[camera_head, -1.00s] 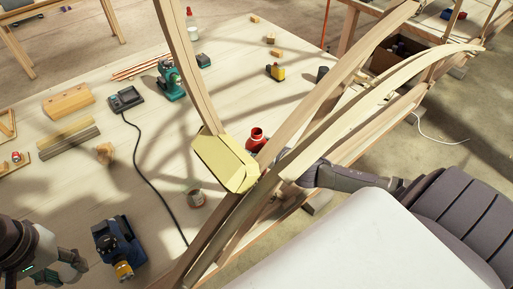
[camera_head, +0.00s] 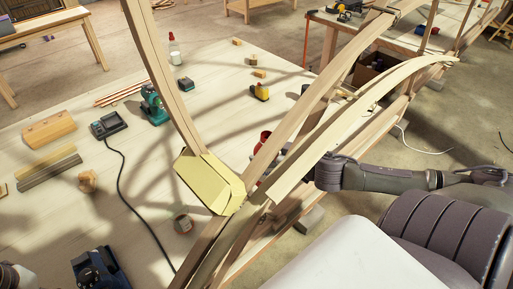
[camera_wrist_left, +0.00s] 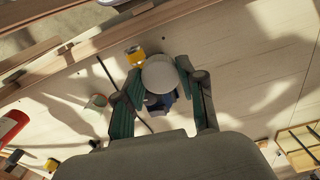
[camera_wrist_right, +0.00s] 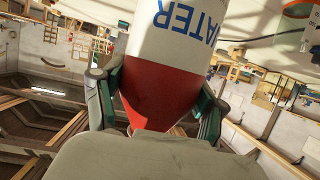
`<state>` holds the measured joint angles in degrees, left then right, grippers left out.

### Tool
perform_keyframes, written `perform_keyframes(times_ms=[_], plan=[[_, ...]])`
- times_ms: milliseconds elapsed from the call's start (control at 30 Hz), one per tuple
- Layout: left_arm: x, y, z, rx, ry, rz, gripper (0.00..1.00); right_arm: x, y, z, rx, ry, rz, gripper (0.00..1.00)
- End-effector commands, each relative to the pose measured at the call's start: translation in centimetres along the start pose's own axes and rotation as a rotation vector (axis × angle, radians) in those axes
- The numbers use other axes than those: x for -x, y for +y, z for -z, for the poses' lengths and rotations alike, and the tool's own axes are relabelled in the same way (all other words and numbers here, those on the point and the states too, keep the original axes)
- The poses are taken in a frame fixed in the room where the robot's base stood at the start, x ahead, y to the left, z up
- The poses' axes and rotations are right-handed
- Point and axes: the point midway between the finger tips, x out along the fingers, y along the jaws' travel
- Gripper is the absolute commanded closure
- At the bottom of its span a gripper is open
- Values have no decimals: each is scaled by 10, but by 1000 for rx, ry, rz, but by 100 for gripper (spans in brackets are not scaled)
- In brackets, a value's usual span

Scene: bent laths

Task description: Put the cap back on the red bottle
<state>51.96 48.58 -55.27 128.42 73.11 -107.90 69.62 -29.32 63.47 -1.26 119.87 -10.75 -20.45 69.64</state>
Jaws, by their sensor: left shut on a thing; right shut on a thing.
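The red bottle (camera_head: 265,137) shows in the head view just behind the bent laths, which hide most of it. In the right wrist view the red and white bottle (camera_wrist_right: 165,75), lettered "WATER", is between the fingers of my right gripper (camera_wrist_right: 158,105), which is shut on its red part. In the left wrist view my left gripper (camera_wrist_left: 158,85) is shut on a round, pale grey cap (camera_wrist_left: 160,75). A red bottle-like shape (camera_wrist_left: 12,125) is at that view's left edge, apart from the cap. In the head view my left arm barely shows at the lower left corner.
Bent laths (camera_head: 305,100) cross the bench between the head camera and the bottle, with a yellow gusset plate (camera_head: 208,183) at their joint. A small tin (camera_head: 183,223), a blue tool (camera_head: 100,268) and a charger (camera_head: 105,126) with its cable stand on the bench (camera_head: 145,175).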

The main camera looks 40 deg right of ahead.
Motion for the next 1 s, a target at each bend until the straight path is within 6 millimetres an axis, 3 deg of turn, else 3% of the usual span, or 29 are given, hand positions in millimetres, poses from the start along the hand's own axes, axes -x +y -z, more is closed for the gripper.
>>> perform_keyframes(times_ms=[500, 1000], plan=[[8, 0, 0, 0, 0, 0, 71, 35, 20, 9, -3, -2, 2, 72], [12, 0, 0, 0, 0, 0, 71, 49, 29, 13, -1, 1, 1, 72]])
